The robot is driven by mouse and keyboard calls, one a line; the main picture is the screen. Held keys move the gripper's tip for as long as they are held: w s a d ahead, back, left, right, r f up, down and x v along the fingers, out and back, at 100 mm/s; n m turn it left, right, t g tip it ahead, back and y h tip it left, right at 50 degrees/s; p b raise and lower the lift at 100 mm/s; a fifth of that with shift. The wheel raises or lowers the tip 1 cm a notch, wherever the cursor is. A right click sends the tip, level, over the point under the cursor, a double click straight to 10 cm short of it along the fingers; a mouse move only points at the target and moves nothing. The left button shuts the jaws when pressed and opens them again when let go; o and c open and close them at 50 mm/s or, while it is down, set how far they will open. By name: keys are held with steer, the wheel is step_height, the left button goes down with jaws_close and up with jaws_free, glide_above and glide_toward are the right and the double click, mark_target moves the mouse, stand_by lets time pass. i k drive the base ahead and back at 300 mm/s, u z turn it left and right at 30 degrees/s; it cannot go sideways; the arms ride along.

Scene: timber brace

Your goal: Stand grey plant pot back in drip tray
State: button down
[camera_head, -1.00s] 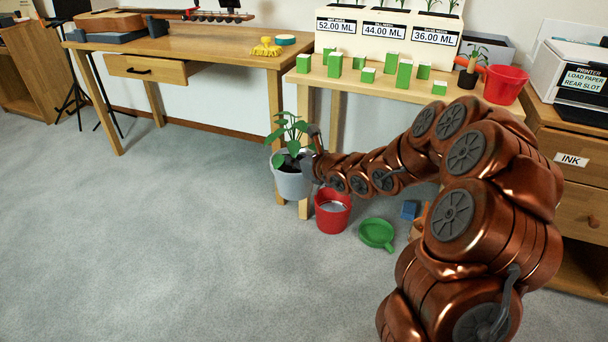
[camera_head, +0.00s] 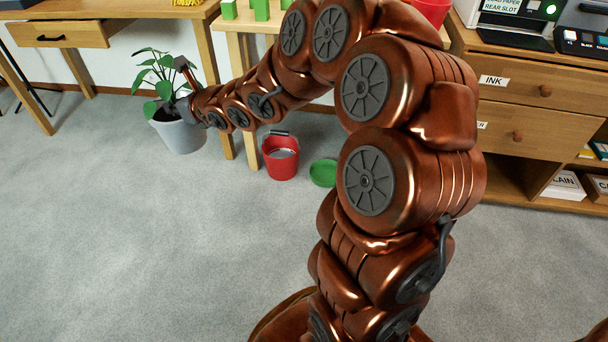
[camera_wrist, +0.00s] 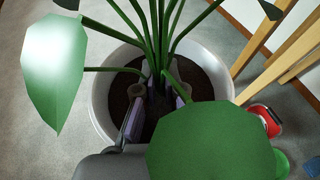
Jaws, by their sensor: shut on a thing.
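The grey plant pot (camera_head: 180,135) holds a leafy green plant and hangs from my gripper (camera_head: 184,98) at the left, left of the desk leg. It looks close to upright; its height above the floor is hard to judge. In the wrist view the pot's pale rim (camera_wrist: 101,98) rings dark soil, and my gripper (camera_wrist: 160,106) reaches inside it, shut around the base of the stems. Large leaves hide part of the fingers. A shallow round green dish (camera_head: 323,173) lies on the floor to the right; I cannot tell if it is the drip tray.
A red bucket (camera_head: 280,158) stands on the floor between pot and dish. A desk (camera_head: 105,10) and a workbench (camera_head: 236,24) stand behind, their legs near the pot. A drawer cabinet (camera_head: 530,85) is at right. The carpet in front is clear.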

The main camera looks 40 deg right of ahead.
mark_target(326, 175)
steer(key=u, duration=1)
steer(key=i, duration=0.95)
steer(key=z, duration=2.4)
